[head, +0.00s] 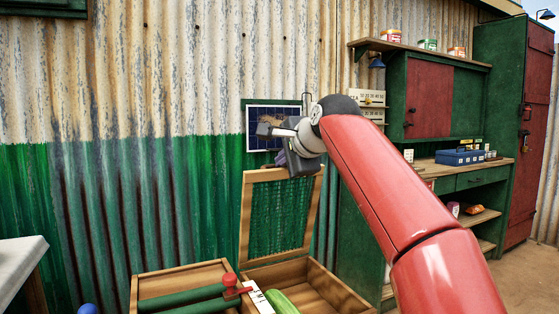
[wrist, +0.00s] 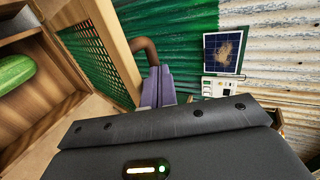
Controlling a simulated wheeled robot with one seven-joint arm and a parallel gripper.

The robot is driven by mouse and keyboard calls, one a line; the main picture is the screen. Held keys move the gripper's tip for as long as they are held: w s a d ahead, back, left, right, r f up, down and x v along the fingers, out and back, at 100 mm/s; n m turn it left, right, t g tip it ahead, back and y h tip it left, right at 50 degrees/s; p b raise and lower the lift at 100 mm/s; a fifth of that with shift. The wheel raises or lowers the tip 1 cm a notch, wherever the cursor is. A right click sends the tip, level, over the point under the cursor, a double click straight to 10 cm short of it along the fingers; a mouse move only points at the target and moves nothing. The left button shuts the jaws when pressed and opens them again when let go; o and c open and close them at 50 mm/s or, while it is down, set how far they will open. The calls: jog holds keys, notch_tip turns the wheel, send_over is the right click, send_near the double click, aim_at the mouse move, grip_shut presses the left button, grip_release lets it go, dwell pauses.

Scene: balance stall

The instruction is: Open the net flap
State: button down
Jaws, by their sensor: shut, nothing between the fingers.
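The net flap (head: 245,215) is a wooden frame with green netting. It stands raised, close to upright, at the back of the wooden crate (head: 345,292), whose right compartment is uncovered. The flap also shows at the upper left of the wrist view (wrist: 112,60). My gripper (head: 281,160) is at the flap's top edge, with its purple fingers shut and empty. In the wrist view the fingers (wrist: 158,86) are beside the frame, close to a brown curved pull (wrist: 146,48). I cannot tell whether they touch it.
A green vegetable (head: 283,302) lies in the crate's open compartment, near a white marked strip (head: 260,298). A red knob (head: 229,280) and green bars are on the left compartment. A corrugated wall stands behind, with a blue panel (head: 258,117). A green cabinet (head: 395,95) stands right.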

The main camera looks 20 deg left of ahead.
jog(key=r+v, duration=0.1)
jog(key=v, duration=0.9)
jog(key=shift+w+a+r, duration=0.2)
jog(key=shift+w+a, duration=0.05)
jog(key=shift+a, duration=0.05)
